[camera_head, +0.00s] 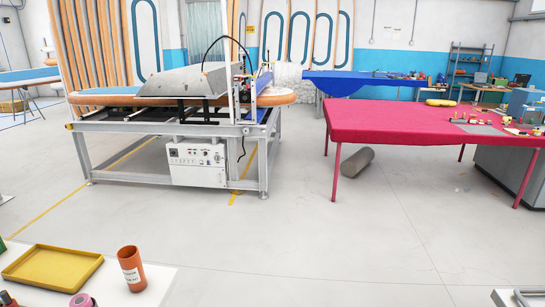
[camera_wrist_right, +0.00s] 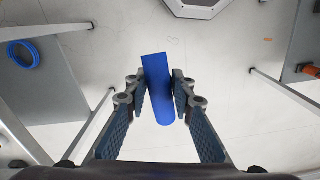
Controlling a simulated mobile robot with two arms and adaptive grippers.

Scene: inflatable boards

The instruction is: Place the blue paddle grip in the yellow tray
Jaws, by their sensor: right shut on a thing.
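The blue paddle grip (camera_wrist_right: 158,90) is a plain blue cylinder in the right wrist view. My right gripper (camera_wrist_right: 157,82) is shut on it, one finger on each side, and the grip sticks out above and below the fingertips, slightly tilted. It hangs clear with the pale floor behind it. The yellow tray (camera_head: 52,268) lies on a white table at the bottom left of the head view, and its inside looks empty. The tray does not show in the right wrist view. My left gripper is in neither view.
An orange can (camera_head: 131,268) stands just right of the tray, and a pink roll (camera_head: 82,300) sits in front of it. A red-topped table (camera_head: 400,120) stands farther off at right. In the wrist view, a blue ring (camera_wrist_right: 23,54) lies on a grey surface at left.

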